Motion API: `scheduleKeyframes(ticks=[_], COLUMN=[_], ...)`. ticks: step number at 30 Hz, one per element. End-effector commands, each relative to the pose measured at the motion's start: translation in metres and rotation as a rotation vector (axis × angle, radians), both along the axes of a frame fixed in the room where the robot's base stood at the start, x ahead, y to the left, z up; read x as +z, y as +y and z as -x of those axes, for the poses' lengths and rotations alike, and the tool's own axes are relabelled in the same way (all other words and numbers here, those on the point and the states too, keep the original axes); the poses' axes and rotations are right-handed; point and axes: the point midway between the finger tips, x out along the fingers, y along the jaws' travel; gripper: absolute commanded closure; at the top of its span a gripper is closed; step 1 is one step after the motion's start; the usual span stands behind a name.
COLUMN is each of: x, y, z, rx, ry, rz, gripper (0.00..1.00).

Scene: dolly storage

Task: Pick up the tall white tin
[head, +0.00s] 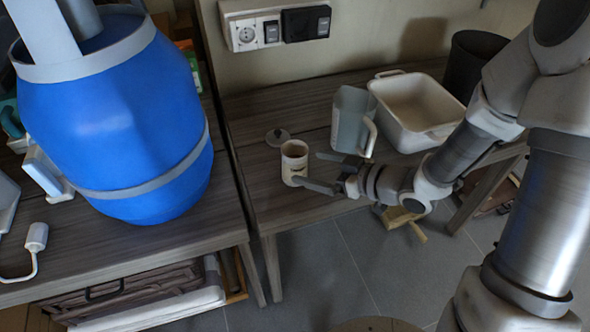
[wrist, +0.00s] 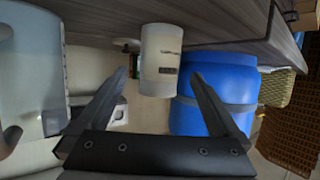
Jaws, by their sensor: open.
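The tall white tin (head: 294,163) stands upright on the wooden table, with its open top showing in the head view. In the wrist view the tin (wrist: 161,62) appears ahead of the fingers, upside down, with small dark lettering on its side. My gripper (head: 312,171) is open at the tin's right, with its two fingers pointing toward it. In the wrist view my gripper (wrist: 160,82) has its fingers spread wide, with the tin in line with the gap. I cannot tell whether the fingertips reach around the tin.
A round lid (head: 277,137) lies behind the tin. A translucent jug (head: 350,115) and a white basin (head: 384,111) stand behind my arm. A dark pot (head: 468,62) is at the back right. A blue barrel (head: 120,120) stands on the left table, across a narrow gap.

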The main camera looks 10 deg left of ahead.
Motion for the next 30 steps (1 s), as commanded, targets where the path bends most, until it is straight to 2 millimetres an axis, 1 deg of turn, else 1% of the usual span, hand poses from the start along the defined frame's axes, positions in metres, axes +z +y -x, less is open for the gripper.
scheduleKeyframes(ticks=[1, 3, 6, 11, 14, 18, 21, 24, 30], x=[-0.008, -0.012, -0.016, -0.018, -0.023, -0.03, -0.033, -0.033, -0.032], y=[0.011, 0.021, 0.03, 0.038, 0.048, 0.068, 0.076, 0.081, 0.08], z=[-0.004, -0.008, -0.014, -0.018, -0.021, -0.03, -0.035, -0.037, -0.037], rx=[0.005, 0.004, 0.001, -0.001, 0.003, 0.003, 0.0, -0.001, -0.002], ry=[-0.002, -0.001, 0.0, 0.0, -0.002, -0.001, -0.001, 0.0, -0.001], rz=[0.0, -0.001, 0.001, 0.0, 0.001, 0.0, 0.0, 0.0, 0.0], gripper=[0.0, 0.0, 0.0, 0.0, 0.0, 0.0, 0.0, 0.0, 0.0])
